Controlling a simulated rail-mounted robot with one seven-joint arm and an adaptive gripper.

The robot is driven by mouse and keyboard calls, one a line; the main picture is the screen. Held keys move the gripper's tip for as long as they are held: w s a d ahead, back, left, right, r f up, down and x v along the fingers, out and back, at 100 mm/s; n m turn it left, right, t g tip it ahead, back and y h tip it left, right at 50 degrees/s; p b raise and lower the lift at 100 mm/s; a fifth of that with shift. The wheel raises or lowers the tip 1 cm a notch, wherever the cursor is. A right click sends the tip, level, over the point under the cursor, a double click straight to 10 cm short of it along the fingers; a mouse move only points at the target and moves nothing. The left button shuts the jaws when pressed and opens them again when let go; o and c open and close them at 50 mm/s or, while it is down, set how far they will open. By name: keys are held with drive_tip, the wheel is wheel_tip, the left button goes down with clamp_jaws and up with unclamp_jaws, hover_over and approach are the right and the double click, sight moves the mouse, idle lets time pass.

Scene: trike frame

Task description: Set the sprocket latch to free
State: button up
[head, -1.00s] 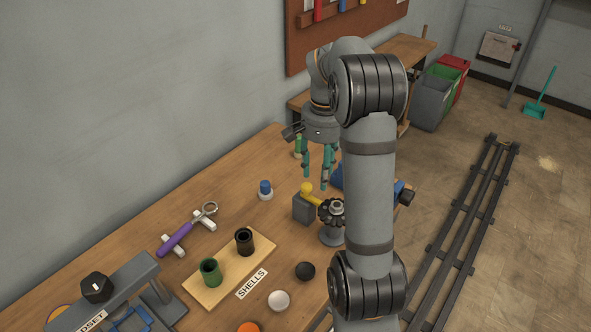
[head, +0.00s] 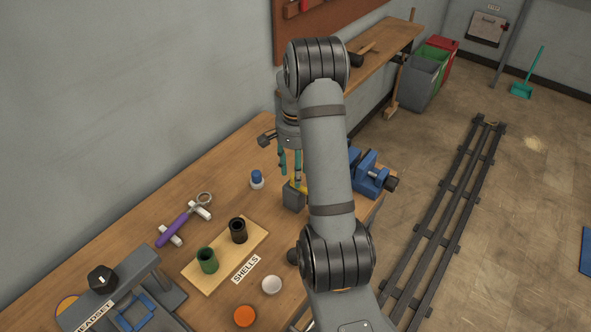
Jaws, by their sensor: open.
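The sprocket latch is a grey block (head: 293,198) with a yellow lever (head: 301,188), on the bench near its front edge. Only a little of the yellow shows. My gripper (head: 290,172) points down just above the block, with its teal fingers apart. The right finger overlaps the yellow lever in the picture; I cannot tell whether they touch. The sprocket is hidden behind my arm. The lever's exact position cannot be read.
A blue vise (head: 372,178) stands right of my arm. A blue-capped bottle (head: 257,180) stands left of the block. The shells board (head: 213,272), a purple-handled tool (head: 178,227) and the headset press (head: 160,287) are nearer. A dark round piece (head: 292,256) is partly hidden by my arm.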

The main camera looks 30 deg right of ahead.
drive_tip(key=shift+f, duration=0.2)
drive_tip(key=shift+c, duration=0.9)
clamp_jaws()
